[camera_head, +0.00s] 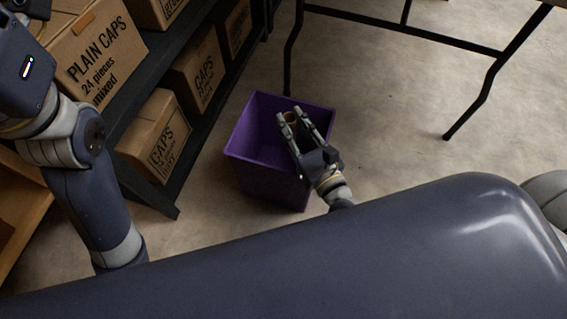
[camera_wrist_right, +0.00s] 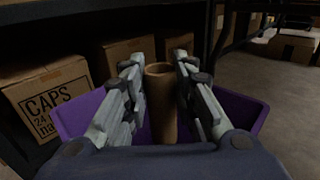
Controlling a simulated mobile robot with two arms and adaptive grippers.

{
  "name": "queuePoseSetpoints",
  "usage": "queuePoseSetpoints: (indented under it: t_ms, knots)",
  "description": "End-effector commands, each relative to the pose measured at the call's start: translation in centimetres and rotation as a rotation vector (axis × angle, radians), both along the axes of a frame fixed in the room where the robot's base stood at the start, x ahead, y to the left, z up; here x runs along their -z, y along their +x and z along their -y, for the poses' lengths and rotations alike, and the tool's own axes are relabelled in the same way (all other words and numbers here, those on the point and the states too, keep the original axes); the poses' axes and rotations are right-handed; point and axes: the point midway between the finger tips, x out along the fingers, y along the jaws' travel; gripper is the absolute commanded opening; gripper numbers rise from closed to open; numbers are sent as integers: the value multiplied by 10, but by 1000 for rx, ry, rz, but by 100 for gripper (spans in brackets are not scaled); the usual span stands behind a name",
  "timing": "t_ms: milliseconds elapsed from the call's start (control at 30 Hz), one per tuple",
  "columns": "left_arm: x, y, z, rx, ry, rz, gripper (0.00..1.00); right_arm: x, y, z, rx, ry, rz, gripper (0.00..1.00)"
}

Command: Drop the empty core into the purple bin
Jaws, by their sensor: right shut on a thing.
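The purple bin (camera_head: 262,178) stands on the floor beside the shelf, and its rim and walls also show in the right wrist view (camera_wrist_right: 246,112). My right gripper (camera_head: 297,113) is over the bin, shut on the empty core (camera_wrist_right: 161,105), a brown cardboard tube. In the right wrist view the core stands upright between the two fingers, with its hollow top end showing. In the head view only a small part of the core (camera_head: 293,119) shows between the fingers. The bin's inside is partly hidden by the gripper. My left arm shows at the left, but its gripper is out of view.
A dark shelf (camera_head: 157,196) with several cardboard boxes, one marked plain caps (camera_head: 95,50), stands left of the bin. A table with dark metal legs (camera_head: 476,91) stands behind and to the right. The floor (camera_head: 380,110) right of the bin is clear.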

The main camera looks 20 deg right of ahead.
Motion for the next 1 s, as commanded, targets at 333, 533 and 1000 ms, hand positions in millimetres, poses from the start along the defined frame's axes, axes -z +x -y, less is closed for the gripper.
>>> queuePoseSetpoints:
  t_ms: [333, 533, 1000]
  knots:
    - [0, 0, 0, 0, 0, 0, 40, 0, 0, 0, 0, 0, 0, 49]
    - [0, 0, 0, 0, 0, 0, 40, 0, 0, 0, 0, 0, 0, 49]
    - [0, 0, 0, 0, -1, 0, 40, 1, -66, 12, -5, -2, -6, 49]
